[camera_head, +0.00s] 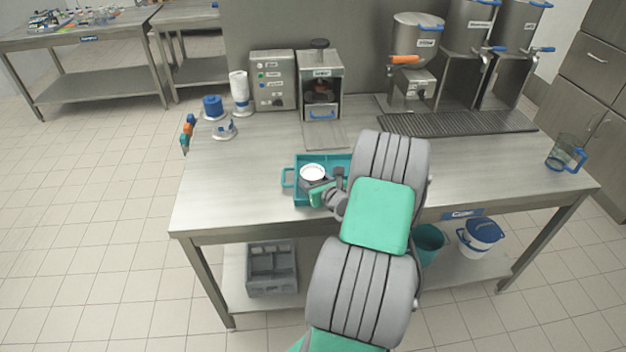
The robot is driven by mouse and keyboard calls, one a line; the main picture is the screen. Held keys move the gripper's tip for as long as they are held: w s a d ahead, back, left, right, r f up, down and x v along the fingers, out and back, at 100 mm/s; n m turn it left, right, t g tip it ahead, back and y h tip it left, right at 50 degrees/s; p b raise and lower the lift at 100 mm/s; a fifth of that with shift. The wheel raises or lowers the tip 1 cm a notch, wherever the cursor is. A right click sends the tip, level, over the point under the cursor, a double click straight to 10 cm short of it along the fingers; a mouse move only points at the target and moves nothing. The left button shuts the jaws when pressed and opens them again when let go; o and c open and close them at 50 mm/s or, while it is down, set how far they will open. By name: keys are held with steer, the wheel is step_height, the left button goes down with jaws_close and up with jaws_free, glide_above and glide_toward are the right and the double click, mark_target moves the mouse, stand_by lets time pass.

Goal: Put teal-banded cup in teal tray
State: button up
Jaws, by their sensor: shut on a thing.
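The teal tray (297,200) lies on the steel table near its front edge, left of the table's middle. A cup (313,171) with a white round top is over or in the tray's left part. Its band is hidden, and I cannot tell whether its base touches the tray floor. My gripper (322,187) is at the cup's near side and shut on it. My arm covers the tray's right part.
A control box (273,80) and a small machine (320,85) stand behind the tray. Steel dispensers (417,58) stand over a drip grate (458,123) at the back right. A clear jug (565,153) is at the right edge. The table left of the tray is clear.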

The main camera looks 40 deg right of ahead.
steer(key=shift+f, duration=0.3)
steer(key=o, duration=1.6)
steer(key=shift+s, duration=0.1)
steer(key=b+v, duration=0.1)
steer(key=v, duration=0.6)
steer(key=shift+s+a+r, duration=0.1)
steer(key=shift+s+r, duration=0.05)
steer(key=shift+s, duration=0.15)
